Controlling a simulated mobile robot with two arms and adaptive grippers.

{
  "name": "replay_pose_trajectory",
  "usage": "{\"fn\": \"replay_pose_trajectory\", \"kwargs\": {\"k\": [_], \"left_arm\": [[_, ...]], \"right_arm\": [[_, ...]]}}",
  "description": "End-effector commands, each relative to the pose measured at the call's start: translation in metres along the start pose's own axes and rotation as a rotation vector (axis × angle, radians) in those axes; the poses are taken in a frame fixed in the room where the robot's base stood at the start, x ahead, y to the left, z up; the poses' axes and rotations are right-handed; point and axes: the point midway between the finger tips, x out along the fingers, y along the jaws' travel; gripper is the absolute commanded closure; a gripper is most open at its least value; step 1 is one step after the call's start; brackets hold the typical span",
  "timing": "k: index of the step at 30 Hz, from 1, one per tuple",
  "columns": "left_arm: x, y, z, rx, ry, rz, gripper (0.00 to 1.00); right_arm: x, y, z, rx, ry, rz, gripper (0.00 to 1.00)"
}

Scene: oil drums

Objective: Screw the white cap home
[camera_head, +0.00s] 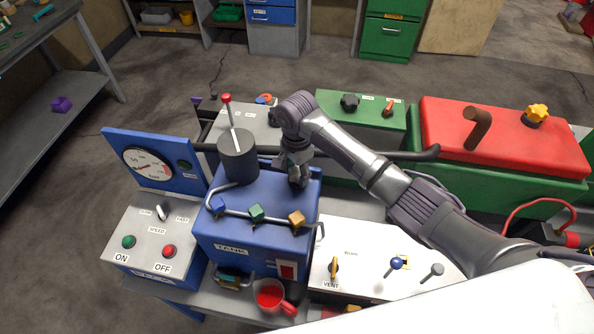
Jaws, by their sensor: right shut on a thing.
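The blue box labelled TANK (245,240) stands at the middle left of the bench. My right gripper (298,182) points down at the right part of its top, behind the rail with coloured knobs. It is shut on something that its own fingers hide. I cannot make out the white cap in this view, so I cannot tell how it sits. My left gripper is not in view.
A dark cylinder (238,158) with a red-topped lever stands left of my gripper. A rail with blue, green and yellow knobs (256,212) runs along the tank's front. A white panel (375,275) with a VENT handle lies at right. A red cup (270,296) stands in front.

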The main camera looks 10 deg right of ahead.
Motion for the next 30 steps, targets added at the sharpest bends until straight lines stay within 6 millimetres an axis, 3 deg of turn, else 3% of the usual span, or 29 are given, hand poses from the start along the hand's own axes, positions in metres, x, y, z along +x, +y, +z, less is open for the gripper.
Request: {"fn": "replay_pose_trajectory", "kwargs": {"k": [7, 16, 17, 21, 30], "left_arm": [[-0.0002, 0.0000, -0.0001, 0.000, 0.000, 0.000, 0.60], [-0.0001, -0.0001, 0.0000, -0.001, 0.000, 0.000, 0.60], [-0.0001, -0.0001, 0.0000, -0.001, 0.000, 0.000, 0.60], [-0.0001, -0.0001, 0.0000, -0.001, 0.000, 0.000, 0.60], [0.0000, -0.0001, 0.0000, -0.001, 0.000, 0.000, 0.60]], "right_arm": [[-0.0006, -0.0031, -0.0005, 0.395, -0.002, -0.003, 0.83], [-0.0008, -0.0032, -0.0017, 0.450, 0.001, -0.004, 0.83], [-0.0008, -0.0032, -0.0017, 0.450, 0.001, -0.004, 0.44], [-0.0006, -0.0030, -0.0014, 0.448, 0.001, -0.003, 0.21], [0.0002, -0.0025, -0.0010, 0.441, 0.000, -0.001, 0.20]]}}
